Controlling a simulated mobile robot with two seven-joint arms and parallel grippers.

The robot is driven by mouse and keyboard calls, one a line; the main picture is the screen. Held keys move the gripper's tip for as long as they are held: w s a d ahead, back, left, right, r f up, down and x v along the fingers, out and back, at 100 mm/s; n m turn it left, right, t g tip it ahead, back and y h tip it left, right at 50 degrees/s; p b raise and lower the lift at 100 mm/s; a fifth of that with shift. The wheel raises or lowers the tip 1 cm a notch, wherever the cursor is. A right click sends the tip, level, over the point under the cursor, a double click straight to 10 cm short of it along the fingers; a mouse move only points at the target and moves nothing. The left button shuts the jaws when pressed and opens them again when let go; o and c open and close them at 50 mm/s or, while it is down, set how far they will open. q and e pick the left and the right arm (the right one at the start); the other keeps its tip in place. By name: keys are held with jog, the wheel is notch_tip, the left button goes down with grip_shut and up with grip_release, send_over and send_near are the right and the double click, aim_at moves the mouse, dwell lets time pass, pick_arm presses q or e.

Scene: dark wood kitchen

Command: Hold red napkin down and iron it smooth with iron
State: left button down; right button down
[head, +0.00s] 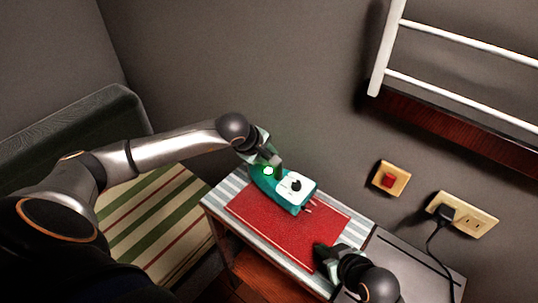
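The red napkin (287,228) lies spread on a striped grey-and-white cover. The teal iron (299,203), with a white top and black knob, is at the napkin's upper edge, its front end over the red cloth. My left gripper (268,168) reaches down to the rear of the iron and appears closed on it; its fingertips are largely hidden. My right gripper (322,254) is at the napkin's lower right edge, its dark fingers low against the cloth. I cannot tell whether they are parted or pinched on anything.
The striped cover (228,182) lies on a small wooden stand. A dark flat surface (400,262) adjoins on the right. A plug with a black cord sits in the wall socket (470,215), near a red switch (389,180). A white rack (455,75) hangs above.

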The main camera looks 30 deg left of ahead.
aim_at(284, 180)
pick_arm(q)
jog(key=shift+w+f, duration=0.15)
jog(key=shift+f, duration=0.3)
pick_arm(e)
jog(key=shift+s+d+f, duration=0.1)
jog(key=shift+s+f, duration=0.05)
jog(key=shift+f, duration=0.15)
dwell(0.4)
pick_arm(q)
jog(key=shift+d, duration=0.2)
jog(key=shift+s+d, duration=0.15)
jog(key=shift+d, duration=1.05)
jog(key=shift+s+d, duration=0.15)
jog(key=shift+d, duration=1.05)
jog(key=shift+w+a, duration=0.15)
jog(key=shift+a, duration=1.2)
jog(key=shift+w+a, duration=0.1)
jog(key=shift+a, duration=1.2)
jog(key=shift+s+d+f, duration=0.1)
jog(key=shift+s+d, duration=0.05)
jog(key=shift+d, duration=1.2)
jog(key=shift+s+d, duration=0.1)
jog(key=shift+d, duration=1.2)
jog(key=shift+w+a, duration=0.15)
jog(key=shift+a, duration=1.75)
jog(key=shift+r, duration=2.65)
